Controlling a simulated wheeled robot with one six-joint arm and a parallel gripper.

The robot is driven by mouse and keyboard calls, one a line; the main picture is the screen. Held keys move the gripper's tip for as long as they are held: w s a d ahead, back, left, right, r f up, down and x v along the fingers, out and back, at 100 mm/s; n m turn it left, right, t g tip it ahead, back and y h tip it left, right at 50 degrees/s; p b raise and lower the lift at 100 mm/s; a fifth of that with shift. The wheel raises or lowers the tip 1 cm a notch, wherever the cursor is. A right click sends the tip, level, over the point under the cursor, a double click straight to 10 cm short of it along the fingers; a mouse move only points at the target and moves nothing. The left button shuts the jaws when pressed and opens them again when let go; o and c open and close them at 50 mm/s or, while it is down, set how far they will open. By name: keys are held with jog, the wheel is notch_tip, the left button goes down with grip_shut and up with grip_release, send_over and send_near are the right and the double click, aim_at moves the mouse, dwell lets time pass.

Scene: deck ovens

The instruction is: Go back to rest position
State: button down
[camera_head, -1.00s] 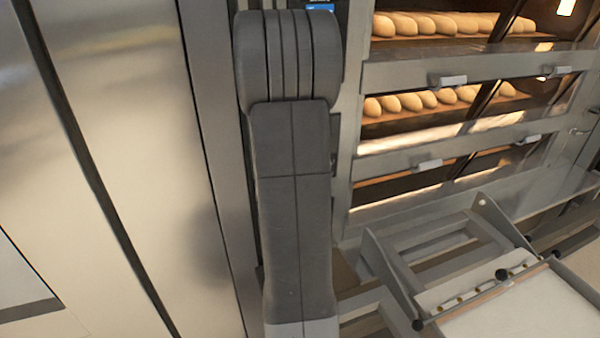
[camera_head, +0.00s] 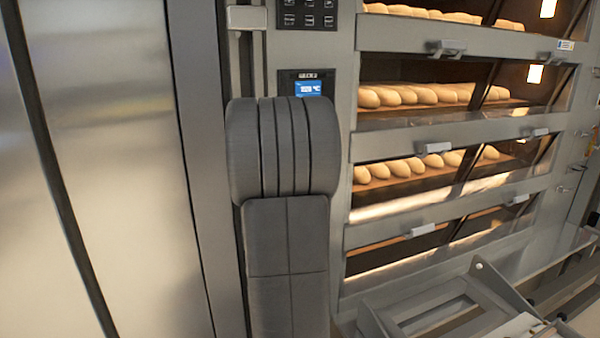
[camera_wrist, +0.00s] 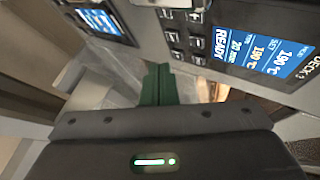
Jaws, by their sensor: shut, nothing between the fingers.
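My gripper (camera_wrist: 160,86) shows in the wrist view as green fingers closed together, with nothing between them. It points past the oven control panels. In the head view my dark grey arm stands in front of the oven's left side, and my gripper is not visible there. The deck oven (camera_head: 400,220) fills the right of the head view, with loaves (camera_head: 400,96) behind the glass on several decks.
A control panel (camera_wrist: 262,50) reading READY and 190 °C is close by in the wrist view, with another screen (camera_wrist: 100,20) at upper left. A steel wall (camera_head: 110,150) stands left. A metal loader frame (camera_head: 440,310) is at lower right.

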jog(key=s, duration=0.2)
jog(key=s+d, duration=0.1)
jog(key=shift+s+d+b, duration=0.2)
jog(key=shift+s+b, duration=0.15)
